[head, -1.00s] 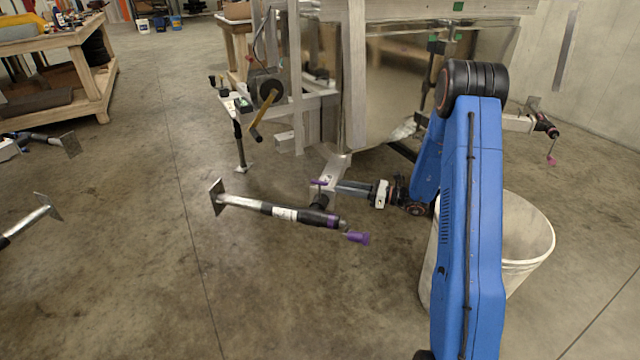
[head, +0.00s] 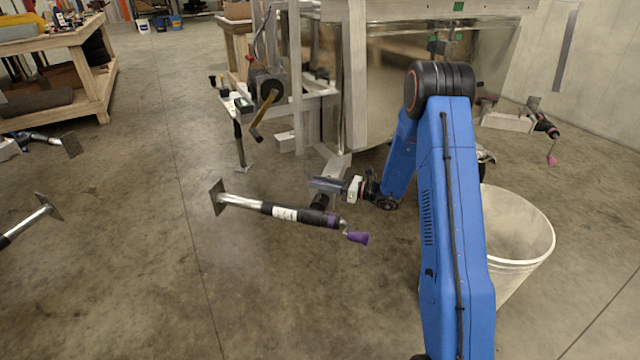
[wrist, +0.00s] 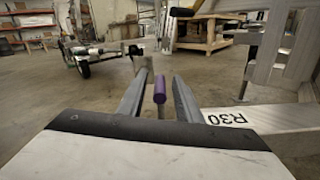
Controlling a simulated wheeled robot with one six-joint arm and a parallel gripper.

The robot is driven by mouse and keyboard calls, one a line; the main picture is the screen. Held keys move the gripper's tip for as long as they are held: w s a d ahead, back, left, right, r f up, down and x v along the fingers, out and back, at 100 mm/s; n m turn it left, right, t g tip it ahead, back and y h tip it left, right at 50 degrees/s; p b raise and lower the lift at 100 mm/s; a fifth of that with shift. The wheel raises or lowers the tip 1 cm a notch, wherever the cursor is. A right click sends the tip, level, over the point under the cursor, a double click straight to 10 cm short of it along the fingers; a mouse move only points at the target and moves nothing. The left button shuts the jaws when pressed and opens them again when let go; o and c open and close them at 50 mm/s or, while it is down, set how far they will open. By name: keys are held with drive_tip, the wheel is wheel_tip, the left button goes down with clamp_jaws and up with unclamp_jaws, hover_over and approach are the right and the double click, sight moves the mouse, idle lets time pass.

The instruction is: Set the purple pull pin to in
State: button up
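The purple pull pin (wrist: 159,88) shows in the wrist view as an upright purple grip between the two fingers of my gripper (wrist: 158,92). There is a gap on each side of it, so the fingers look open; I cannot tell how deep between them it sits. In the head view my gripper (head: 325,184) is at the jack mount on the trailer tongue and covers the pin. The jack (head: 285,213) lies sideways, with a foot plate at its left end and a purple band and purple crank knob (head: 357,238) at its right end.
A white bucket (head: 520,262) stands right of my arm. The trailer's metal frame (head: 355,75) rises behind the gripper. A beam marked R30 (wrist: 240,118) is close right of the fingers in the wrist view.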

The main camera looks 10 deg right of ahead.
clamp_jaws()
drive_tip(key=shift+f, duration=1.95)
unclamp_jaws()
drive_tip(key=v, duration=1.2)
